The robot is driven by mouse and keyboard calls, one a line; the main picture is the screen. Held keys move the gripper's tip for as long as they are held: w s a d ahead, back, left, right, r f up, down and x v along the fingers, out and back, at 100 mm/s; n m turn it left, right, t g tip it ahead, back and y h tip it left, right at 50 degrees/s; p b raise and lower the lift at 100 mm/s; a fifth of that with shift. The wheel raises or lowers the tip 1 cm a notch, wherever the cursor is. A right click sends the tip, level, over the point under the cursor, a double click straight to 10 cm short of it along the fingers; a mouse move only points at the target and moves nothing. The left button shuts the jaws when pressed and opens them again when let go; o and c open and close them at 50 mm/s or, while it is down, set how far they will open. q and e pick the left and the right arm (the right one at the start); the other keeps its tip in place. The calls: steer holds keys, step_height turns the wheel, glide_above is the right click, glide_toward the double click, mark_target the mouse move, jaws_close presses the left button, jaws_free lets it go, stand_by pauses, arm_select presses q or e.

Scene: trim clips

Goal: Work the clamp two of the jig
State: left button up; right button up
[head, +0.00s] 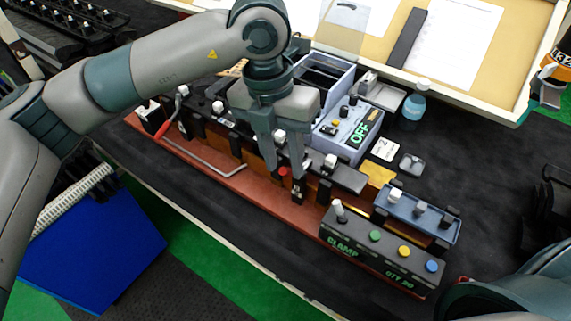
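The jig is a long red-brown base (215,178) with a row of dark blocks and white-topped parts, running diagonally across the dark table. A clamp lever with a red grip (163,130) and a bent grey rod (208,161) shows at its left end. My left gripper (284,176) points down over the middle of the jig. Its two fingers are apart, with a small red piece (284,171) showing between their tips. I cannot tell whether they grip it. The clamp mechanism there is largely hidden by the fingers.
A black control box (375,257) reading CLAMP and QTY 20 stands at the jig's right end. A pale-rimmed board (465,88) lies at the back.

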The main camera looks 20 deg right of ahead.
mark_target(286, 172)
arm_select(q)
steer(key=shift+s+d+f+p, duration=0.15)
steer(key=shift+f+p, duration=0.2)
steer(key=shift+f, duration=1.4)
jaws_close()
